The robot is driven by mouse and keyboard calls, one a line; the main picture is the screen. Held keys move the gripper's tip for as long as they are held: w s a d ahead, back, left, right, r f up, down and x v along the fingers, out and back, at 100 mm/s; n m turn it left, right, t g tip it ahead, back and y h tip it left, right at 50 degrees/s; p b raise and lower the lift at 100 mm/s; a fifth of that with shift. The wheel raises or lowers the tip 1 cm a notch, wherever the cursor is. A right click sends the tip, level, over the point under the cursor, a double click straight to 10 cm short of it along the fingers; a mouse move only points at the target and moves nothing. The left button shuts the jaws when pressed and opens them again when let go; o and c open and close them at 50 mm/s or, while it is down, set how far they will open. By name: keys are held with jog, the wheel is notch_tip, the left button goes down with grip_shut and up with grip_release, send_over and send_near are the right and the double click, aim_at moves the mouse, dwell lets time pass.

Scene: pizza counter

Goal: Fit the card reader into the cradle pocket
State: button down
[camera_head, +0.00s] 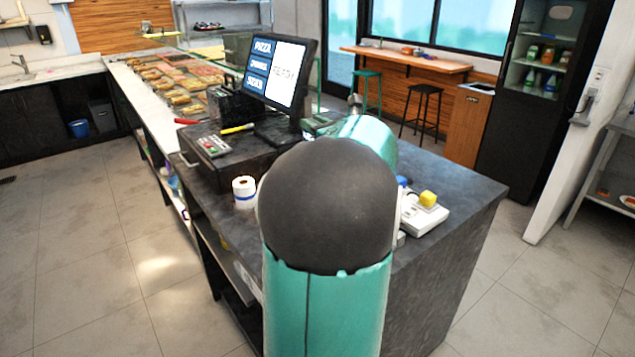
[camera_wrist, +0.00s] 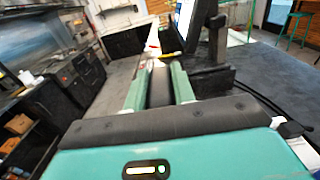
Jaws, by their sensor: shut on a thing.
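My gripper (camera_wrist: 160,68) reaches over the counter in the wrist view. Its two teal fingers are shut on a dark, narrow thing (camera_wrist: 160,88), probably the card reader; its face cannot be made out. In the head view my arm hides most of the gripper and what it holds. A small keypad device (camera_head: 212,145) with red and green keys lies on the dark drawer box, left of the screen. I cannot pick out the cradle pocket with certainty in either view.
A till screen (camera_head: 280,72) stands on the dark counter (camera_head: 460,190); its edge is close right of my fingers in the wrist view. A yellow pen (camera_head: 237,129), a paper roll (camera_head: 244,190) and a white device with a yellow block (camera_head: 428,199) are nearby.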

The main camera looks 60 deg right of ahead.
jog(key=w+d+f, duration=0.2)
jog(key=d+f, duration=0.4)
jog(key=w+d+f, duration=0.3)
jog(key=d+f, duration=0.3)
jog(key=f, duration=0.1)
jog(key=shift+w+d, duration=0.3)
jog(key=shift+d, duration=0.05)
jog(key=shift+f, duration=0.1)
jog(key=c, duration=1.2)
grip_release()
jog(key=shift+o, duration=0.2)
